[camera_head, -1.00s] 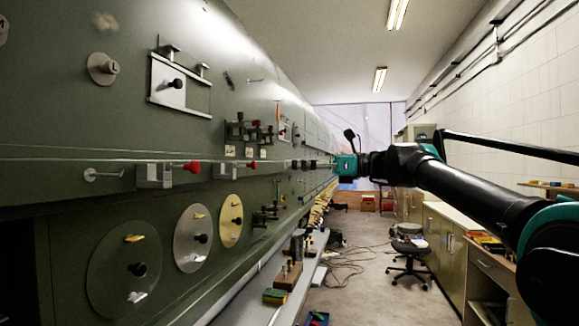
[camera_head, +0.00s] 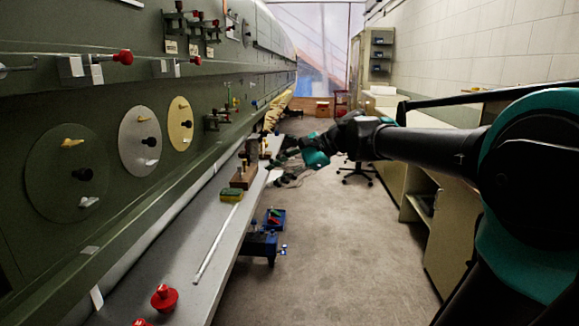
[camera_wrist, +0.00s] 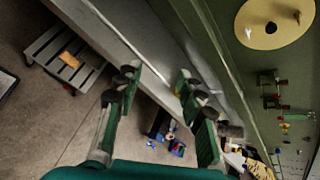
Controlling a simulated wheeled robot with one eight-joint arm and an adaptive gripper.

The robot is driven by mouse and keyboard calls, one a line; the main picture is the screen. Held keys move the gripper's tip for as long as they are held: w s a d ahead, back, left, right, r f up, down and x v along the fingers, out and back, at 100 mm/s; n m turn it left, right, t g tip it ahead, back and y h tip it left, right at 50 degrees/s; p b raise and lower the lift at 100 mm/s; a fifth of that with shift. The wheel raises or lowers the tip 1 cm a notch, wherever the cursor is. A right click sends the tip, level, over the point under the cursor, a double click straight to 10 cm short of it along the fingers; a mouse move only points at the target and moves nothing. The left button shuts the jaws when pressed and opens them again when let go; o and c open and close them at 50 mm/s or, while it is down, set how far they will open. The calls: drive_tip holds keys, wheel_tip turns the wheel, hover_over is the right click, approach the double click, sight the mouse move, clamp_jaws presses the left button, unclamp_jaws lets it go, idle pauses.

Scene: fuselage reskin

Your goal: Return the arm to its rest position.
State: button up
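My gripper (camera_head: 277,166) is at the end of my arm, which reaches forward from the right of the head view. It is beside the grey ledge, over or near its aisle edge; the exact gap is hard to tell. In the wrist view my gripper (camera_wrist: 158,82) has its two green fingers spread wide apart, with nothing between them. The green fuselage panel wall (camera_head: 110,110) runs along the left, apart from my gripper. My arm is still stretched out, sloping slightly down toward the gripper.
The grey ledge (camera_head: 190,245) carries a long rod, a brown block (camera_head: 243,178) and a red knob (camera_head: 164,299). A blue item (camera_head: 262,243) stands beside it. Cabinets (camera_head: 455,235) line the right side, with a chair (camera_head: 357,172) farther back. The near aisle floor is clear.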

drive_tip(key=s+d+f+n+h, duration=0.3)
drive_tip(key=d+f, duration=0.4)
drive_tip(key=f, duration=0.4)
drive_tip(key=s+d+f+n+t+h, duration=0.1)
drive_tip(key=s+d+f+n+h, duration=0.3)
drive_tip(key=s+d+f, duration=0.3)
drive_tip(key=s+d+f+n+h, duration=0.4)
drive_tip(key=d+f, duration=0.5)
drive_tip(key=f, duration=0.6)
drive_tip(key=shift+s+f+n, duration=0.2)
drive_tip(key=shift+s+n, duration=0.2)
drive_tip(key=shift+s, duration=0.55)
